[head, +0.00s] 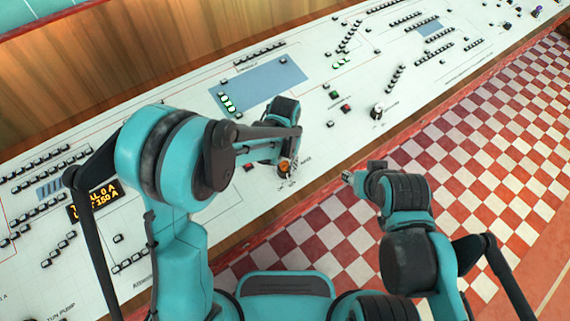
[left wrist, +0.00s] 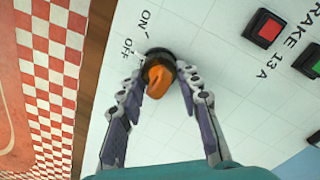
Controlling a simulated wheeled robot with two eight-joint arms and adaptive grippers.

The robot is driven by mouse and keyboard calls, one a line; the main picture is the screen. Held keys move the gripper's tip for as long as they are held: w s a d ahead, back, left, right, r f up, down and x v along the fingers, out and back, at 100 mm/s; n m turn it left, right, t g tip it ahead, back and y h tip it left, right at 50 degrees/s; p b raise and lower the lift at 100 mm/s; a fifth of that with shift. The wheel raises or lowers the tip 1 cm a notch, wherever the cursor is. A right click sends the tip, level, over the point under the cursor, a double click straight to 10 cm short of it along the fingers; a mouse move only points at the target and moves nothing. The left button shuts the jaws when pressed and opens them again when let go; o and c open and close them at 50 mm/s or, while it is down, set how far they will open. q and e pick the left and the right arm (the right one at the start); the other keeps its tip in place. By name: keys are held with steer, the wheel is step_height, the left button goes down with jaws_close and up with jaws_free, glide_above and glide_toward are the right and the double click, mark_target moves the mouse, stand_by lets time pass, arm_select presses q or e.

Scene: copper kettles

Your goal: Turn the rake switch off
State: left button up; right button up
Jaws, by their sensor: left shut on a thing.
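The rake switch is an orange rotary knob (left wrist: 157,80) on a dark round base, on the white panel. It also shows in the head view (head: 284,168), partly hidden by my gripper. ON and OFF are printed beside it, with RAKE 13 A to its right in the left wrist view. I cannot tell for sure which mark it points at. My left gripper (left wrist: 160,88) is shut on the knob, one finger on each side; it is over the panel's front edge in the head view (head: 288,155). My right gripper (head: 348,177) hangs off the panel, its fingers too small to read.
A red button (left wrist: 264,30) and a green button (left wrist: 312,62) sit near the switch. Another rotary switch (head: 376,111) is farther right. A lit amber display (head: 94,201) is at the left. Checkered floor (head: 450,155) lies in front of the panel.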

arm_select(q)
steer(key=shift+n, duration=1.3)
steer(key=o, duration=1.2)
steer(key=shift+c, duration=0.2)
step_height(320, 180, up, 12)
steer(key=shift+r, duration=0.1)
